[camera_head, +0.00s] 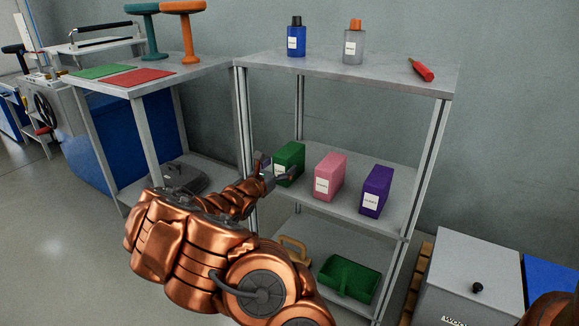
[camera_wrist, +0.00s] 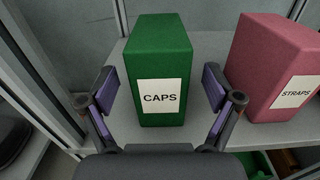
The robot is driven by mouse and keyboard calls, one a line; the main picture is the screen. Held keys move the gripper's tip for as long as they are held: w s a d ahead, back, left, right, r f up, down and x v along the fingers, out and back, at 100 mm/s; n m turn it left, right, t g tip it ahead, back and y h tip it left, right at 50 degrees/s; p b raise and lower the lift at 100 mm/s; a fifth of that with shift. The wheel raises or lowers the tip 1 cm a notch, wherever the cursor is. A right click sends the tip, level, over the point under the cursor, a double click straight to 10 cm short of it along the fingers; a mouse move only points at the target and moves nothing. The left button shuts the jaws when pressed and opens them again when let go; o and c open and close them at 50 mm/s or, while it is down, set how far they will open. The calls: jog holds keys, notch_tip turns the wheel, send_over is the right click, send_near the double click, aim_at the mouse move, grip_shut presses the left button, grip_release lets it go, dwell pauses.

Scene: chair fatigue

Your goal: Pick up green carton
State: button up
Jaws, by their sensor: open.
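The green carton (camera_head: 291,158) stands upright on the middle shelf of the rack, at the left of the row. In the wrist view the green carton (camera_wrist: 159,52) carries a white label reading CAPS. My gripper (camera_head: 272,172) is at the shelf's left front, right by the carton. In the wrist view my gripper (camera_wrist: 165,90) is open, with one finger on each side of the carton's front part. The fingers look apart from its sides, with nothing held. The carton's lower part is partly hidden by my gripper in the head view.
A pink carton (camera_head: 328,175) labelled STRAPS stands close to the right of the green one, and a purple carton (camera_head: 375,190) beyond it. The shelf's left post (camera_head: 243,130) is near my arm. A green bin (camera_head: 347,279) sits on the shelf below.

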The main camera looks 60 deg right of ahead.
jog(key=shift+w+d+r+b, duration=0.15)
jog(key=shift+d+b, duration=0.4)
jog(key=shift+d, duration=0.65)
jog(key=shift+d+r+b, duration=0.15)
jog(key=shift+d+b, duration=0.4)
jog(key=shift+d, duration=0.65)
jog(key=shift+c, duration=0.3)
jog(key=c, duration=1.4)
